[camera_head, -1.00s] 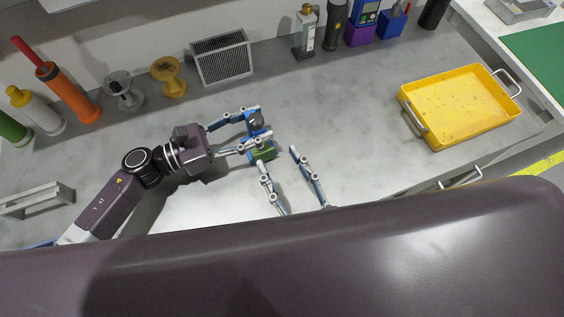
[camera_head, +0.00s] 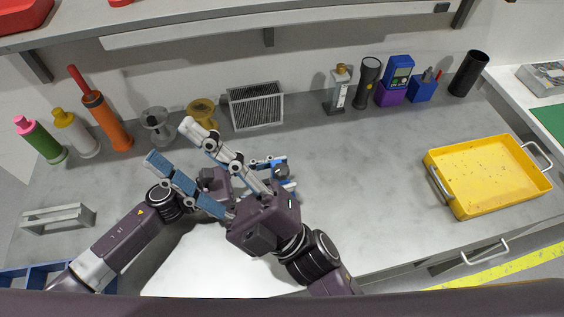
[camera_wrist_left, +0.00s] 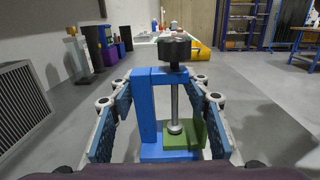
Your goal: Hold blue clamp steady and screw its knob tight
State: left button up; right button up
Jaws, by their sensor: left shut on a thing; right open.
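The blue clamp (camera_head: 278,164) stands upright on the grey bench, partly hidden by my right gripper in the head view. The left wrist view shows its blue frame (camera_wrist_left: 147,105), black knob (camera_wrist_left: 174,49) on top and metal screw (camera_wrist_left: 174,100). The screw's foot is at a green block (camera_wrist_left: 182,135); I cannot tell if they touch. My left gripper (camera_head: 282,173) is shut on the clamp, with one finger on each side of it in the left wrist view (camera_wrist_left: 160,100). My right gripper (camera_head: 170,142) is open and empty, its fingers pointing up-left, left of the clamp.
A yellow tray (camera_head: 437,186) stands on the right. A grey grille box (camera_head: 256,106) and two spools (camera_head: 158,126) stand at the back. Bottles and an orange tube (camera_head: 106,120) are at back left, tools (camera_head: 368,82) at back right. Bench between clamp and tray is clear.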

jog(key=s+a+r+n+g+h, duration=0.1)
jog(key=s+a+n+g+h, duration=0.3)
jog(key=n+g, duration=0.8)
jog(key=s+a+r+n+g, duration=0.1)
jog(key=s+a+n+g, duration=0.1)
jog(key=s+n+g, duration=0.8)
jog(key=n+t+h, duration=1.1)
jog(key=n+h, duration=0.6)
jog(key=h, duration=0.4)
send_over(282, 168)
notch_tip(282, 168, down, 11)
notch_tip(282, 168, down, 12)
jog(key=shift+r, duration=0.15)
jog(key=shift+c, duration=0.2)
